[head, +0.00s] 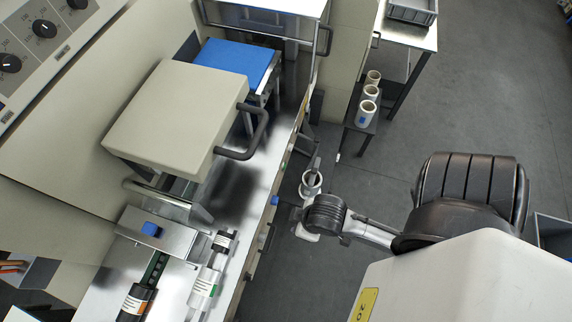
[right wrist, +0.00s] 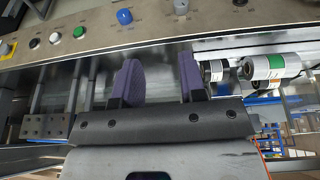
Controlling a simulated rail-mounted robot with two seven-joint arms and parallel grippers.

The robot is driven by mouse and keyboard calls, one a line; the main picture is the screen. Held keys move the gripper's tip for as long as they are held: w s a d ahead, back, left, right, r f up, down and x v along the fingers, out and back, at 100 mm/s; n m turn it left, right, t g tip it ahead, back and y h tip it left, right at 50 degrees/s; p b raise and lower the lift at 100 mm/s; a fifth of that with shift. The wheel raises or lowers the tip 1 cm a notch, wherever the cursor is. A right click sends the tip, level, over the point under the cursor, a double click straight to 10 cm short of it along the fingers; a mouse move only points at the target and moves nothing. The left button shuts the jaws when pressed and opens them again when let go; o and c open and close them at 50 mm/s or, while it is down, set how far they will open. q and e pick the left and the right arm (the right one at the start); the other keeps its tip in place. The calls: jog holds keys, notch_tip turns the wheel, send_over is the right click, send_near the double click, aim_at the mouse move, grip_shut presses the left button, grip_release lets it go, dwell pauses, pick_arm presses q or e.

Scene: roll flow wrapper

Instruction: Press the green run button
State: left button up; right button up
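The green button (right wrist: 79,32) is a round cap on the metal control strip across the top of the right wrist view. My right gripper (right wrist: 158,76) shows there with two purple fingers spread apart and nothing between them. The green button lies beyond the fingers and left of them, apart from both. In the head view my right arm reaches to the machine's front edge, but its fingers are hard to make out. My left gripper is in neither view.
A white button (right wrist: 55,38), a black button (right wrist: 34,43) and a blue knob (right wrist: 124,16) flank the green button. Film rolls (right wrist: 268,68) lie right of my fingers. In the head view, a handled cover (head: 180,110) stands over the machine bed; open floor (head: 460,90) lies right.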

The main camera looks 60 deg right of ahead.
grip_shut()
jog(key=shift+d, duration=0.15)
dwell(1.3)
